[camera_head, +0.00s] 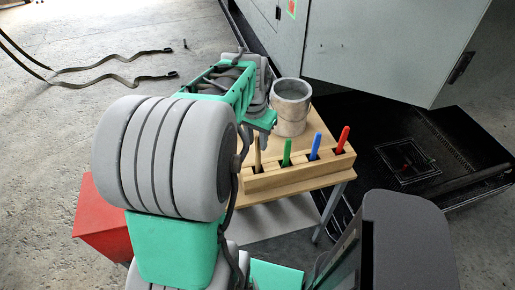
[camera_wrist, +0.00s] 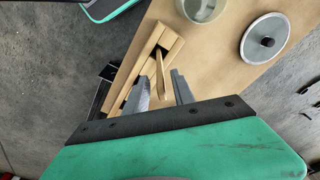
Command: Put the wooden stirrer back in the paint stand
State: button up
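The wooden stirrer (camera_head: 258,156) stands upright at the left end slot of the wooden paint stand (camera_head: 300,177). In the wrist view, the stirrer (camera_wrist: 160,76) is a thin tan strip rising from a dark slot of the stand (camera_wrist: 173,41), with its near end between my fingers. My gripper (camera_wrist: 164,82) has its two grey fingers apart, with a gap beside the stirrer. In the head view, my gripper (camera_head: 265,138) is just above and behind that end of the stand, partly hidden by my arm.
Green (camera_head: 287,152), blue (camera_head: 314,145) and red (camera_head: 343,138) handles stand in the other slots. A grey paint can (camera_head: 291,108) stands behind the stand on the wooden table (camera_head: 325,133). A round lid (camera_wrist: 265,37) lies on the table. A grey cabinet (camera_head: 390,45) is beyond.

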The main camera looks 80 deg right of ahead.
jog(key=r, duration=0.4)
jog(key=a+r, duration=0.1)
jog(key=r, duration=0.2)
jog(key=shift+w+r, duration=0.1)
jog(key=w+a+f+n+t, duration=0.1)
jog(key=w+a+n, duration=0.5)
jog(key=w, duration=0.4)
jog(key=w+a+n+t, duration=0.1)
jog(key=w+a+n, duration=0.2)
jog(key=w+a, duration=0.6)
jog(key=w+a+f+n+t, duration=0.1)
jog(key=a+n, duration=0.5)
jog(key=a, duration=0.6)
jog(key=w+a+f+n+y, duration=0.1)
jog(key=w+a+f+n, duration=0.2)
jog(key=a, duration=0.9)
jog(key=w+n, duration=0.2)
jog(key=n, duration=0.1)
jog(key=shift+a+t, duration=0.4)
